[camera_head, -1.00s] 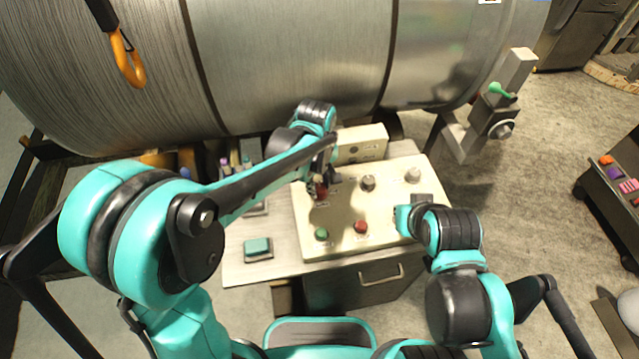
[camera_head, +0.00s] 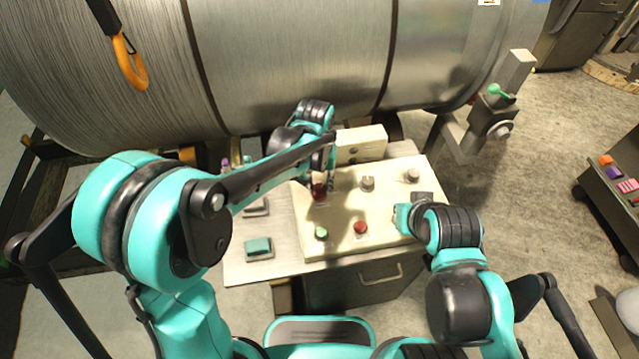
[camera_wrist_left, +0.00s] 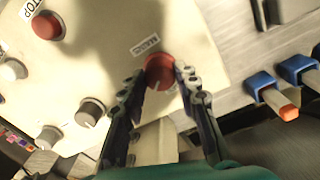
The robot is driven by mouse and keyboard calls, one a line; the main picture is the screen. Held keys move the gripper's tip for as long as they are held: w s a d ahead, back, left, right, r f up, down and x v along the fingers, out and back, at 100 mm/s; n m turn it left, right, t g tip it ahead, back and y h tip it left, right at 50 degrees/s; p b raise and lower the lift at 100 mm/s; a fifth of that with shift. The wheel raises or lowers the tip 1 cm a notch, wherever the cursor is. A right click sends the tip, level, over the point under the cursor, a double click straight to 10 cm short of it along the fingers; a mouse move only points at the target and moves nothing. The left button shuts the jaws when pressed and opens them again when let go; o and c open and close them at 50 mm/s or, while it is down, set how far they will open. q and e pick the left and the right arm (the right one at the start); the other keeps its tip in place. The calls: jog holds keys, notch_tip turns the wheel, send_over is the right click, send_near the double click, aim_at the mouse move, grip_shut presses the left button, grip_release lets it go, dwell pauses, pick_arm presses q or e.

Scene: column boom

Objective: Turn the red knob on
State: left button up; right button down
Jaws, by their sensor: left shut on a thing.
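The red knob (camera_head: 319,191) is on the back left of the cream control panel (camera_head: 385,205), partly hidden by my left gripper in the head view. In the left wrist view the red knob (camera_wrist_left: 160,70) sits between the two fingers, beside a small printed label. My left gripper (camera_wrist_left: 161,80) is shut on it, a finger on each side; it also shows in the head view (camera_head: 324,182). My right gripper (camera_head: 404,216) is over the panel's right side; its fingers are too hidden to tell their state.
The panel also bears a green button (camera_head: 321,233), a red button (camera_head: 360,227) and two grey knobs, one dark (camera_head: 367,183) and one pale (camera_head: 412,175). A teal switch (camera_head: 258,246) is on the desk at left.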

aim_at(318, 187)
pick_arm(q)
jog(key=m, duration=0.3)
jog(key=shift+m, duration=2.1)
jog(key=o, duration=1.2)
jog(key=shift+c, duration=0.2)
notch_tip(318, 187, up, 12)
jog(key=shift+w+a, duration=0.15)
jog(key=shift+w, duration=0.05)
